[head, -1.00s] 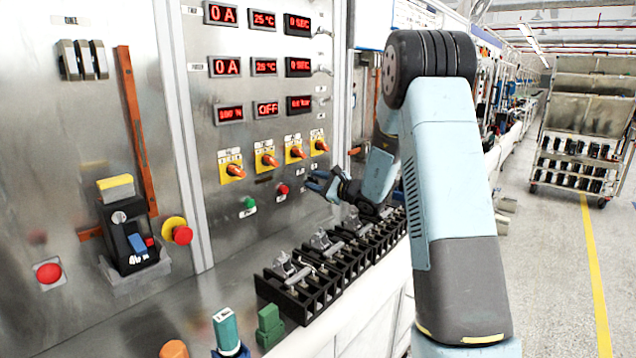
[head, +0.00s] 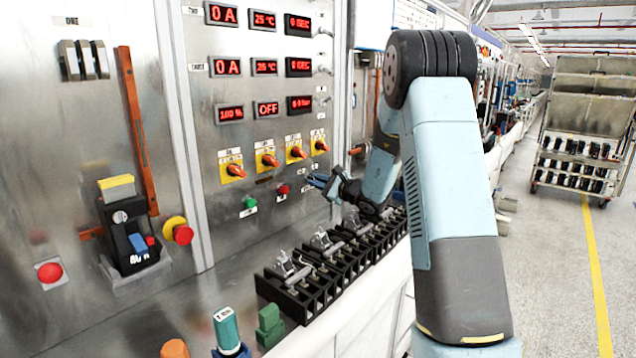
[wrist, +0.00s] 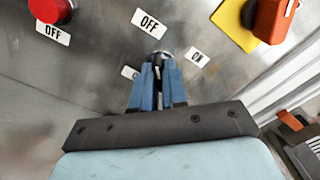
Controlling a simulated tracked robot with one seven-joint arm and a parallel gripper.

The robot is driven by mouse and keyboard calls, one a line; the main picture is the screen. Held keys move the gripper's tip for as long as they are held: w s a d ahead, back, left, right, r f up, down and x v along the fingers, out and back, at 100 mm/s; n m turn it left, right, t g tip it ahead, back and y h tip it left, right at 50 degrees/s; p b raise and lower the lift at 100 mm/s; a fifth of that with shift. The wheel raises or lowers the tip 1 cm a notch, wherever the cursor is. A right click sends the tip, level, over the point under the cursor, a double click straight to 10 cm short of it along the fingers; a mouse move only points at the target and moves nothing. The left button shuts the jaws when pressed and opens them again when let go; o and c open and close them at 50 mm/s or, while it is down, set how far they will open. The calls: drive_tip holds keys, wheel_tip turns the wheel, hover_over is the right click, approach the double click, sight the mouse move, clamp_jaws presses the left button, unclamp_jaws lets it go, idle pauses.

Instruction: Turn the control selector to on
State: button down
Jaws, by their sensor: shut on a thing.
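In the wrist view the control selector (wrist: 161,54) is a small grey round switch on the metal panel. An OFF label (wrist: 149,23) sits above it and an ON label (wrist: 197,57) to its right. My gripper (wrist: 158,70) has its blue fingers close together on the selector and covers most of it, so the way its handle points cannot be told. In the head view my gripper (head: 311,181) is at the panel, right of the red push button, and the selector cannot be made out there.
A red button (wrist: 50,8) with its own OFF label and an orange rotary switch on a yellow plate (wrist: 238,22) flank the selector. Below my arm, a row of black breakers (head: 300,292) stands on the bench. Red displays fill the panel above.

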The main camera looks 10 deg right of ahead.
drive_tip(key=shift+w+d+r+m, duration=0.1)
drive_tip(key=shift+r+m, duration=0.05)
drive_tip(key=shift+m, duration=4.25)
drive_tip(key=shift+w+r+m, duration=0.1)
drive_tip(key=shift+m, duration=4.3)
drive_tip(key=c, duration=1.2)
unclamp_jaws()
drive_tip(key=shift+f, duration=0.2)
drive_tip(key=shift+o, duration=0.2)
drive_tip(key=shift+s, duration=0.15)
drive_tip(key=v, duration=1.3)
drive_tip(key=shift+s+d+f, duration=0.1)
drive_tip(key=shift+s+d, duration=0.1)
